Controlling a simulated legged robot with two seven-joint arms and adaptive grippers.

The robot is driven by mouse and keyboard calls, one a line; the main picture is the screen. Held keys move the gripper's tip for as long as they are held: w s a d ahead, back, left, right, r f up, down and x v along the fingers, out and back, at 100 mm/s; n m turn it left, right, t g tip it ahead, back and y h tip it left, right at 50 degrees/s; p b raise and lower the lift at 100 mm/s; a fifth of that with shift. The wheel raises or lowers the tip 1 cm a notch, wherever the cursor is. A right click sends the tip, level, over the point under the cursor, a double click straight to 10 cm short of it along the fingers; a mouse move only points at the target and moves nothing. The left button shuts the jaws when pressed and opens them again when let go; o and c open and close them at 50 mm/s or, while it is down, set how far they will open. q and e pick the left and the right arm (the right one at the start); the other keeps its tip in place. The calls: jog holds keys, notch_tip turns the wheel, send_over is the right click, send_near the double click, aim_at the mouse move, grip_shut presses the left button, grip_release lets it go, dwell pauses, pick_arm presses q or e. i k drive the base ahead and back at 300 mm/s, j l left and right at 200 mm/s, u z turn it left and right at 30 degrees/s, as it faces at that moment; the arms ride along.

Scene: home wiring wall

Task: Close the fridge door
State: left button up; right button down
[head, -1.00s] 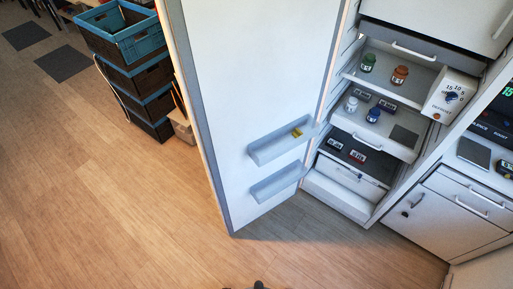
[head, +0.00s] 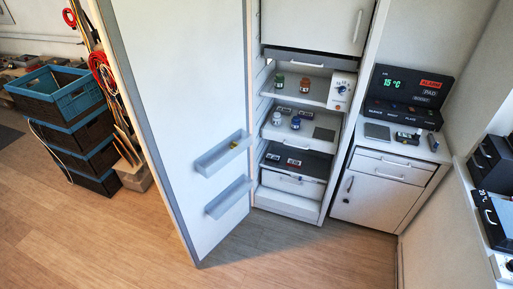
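The white fridge door (head: 185,110) stands wide open in the head view, swung out to the left of the fridge. Its inner face shows, with two door bins (head: 222,153) low on it. The open fridge (head: 297,205) stands in the middle, with small jars (head: 292,82) on its shelves and a drawer (head: 293,184) at the bottom. A closed upper compartment door (head: 315,25) is above. The outer face and handle of the fridge door are hidden. Neither of my grippers is in view.
Stacked crates (head: 62,97) stand left of the door, with hanging cables (head: 100,65) and a box (head: 134,176) nearby. A cabinet (head: 378,200) with a control panel (head: 405,95) is right of the fridge. The wooden floor (head: 110,245) in front is clear.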

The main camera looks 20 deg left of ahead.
aim_at(178, 68)
jog(key=i+j+z, duration=0.1)
jog(key=j+z, duration=0.3)
jog(key=j, duration=0.15)
jog(key=j+z, duration=0.4)
jog(key=j, duration=0.15)
jog(key=j+z, duration=0.4)
jog(key=j, duration=0.2)
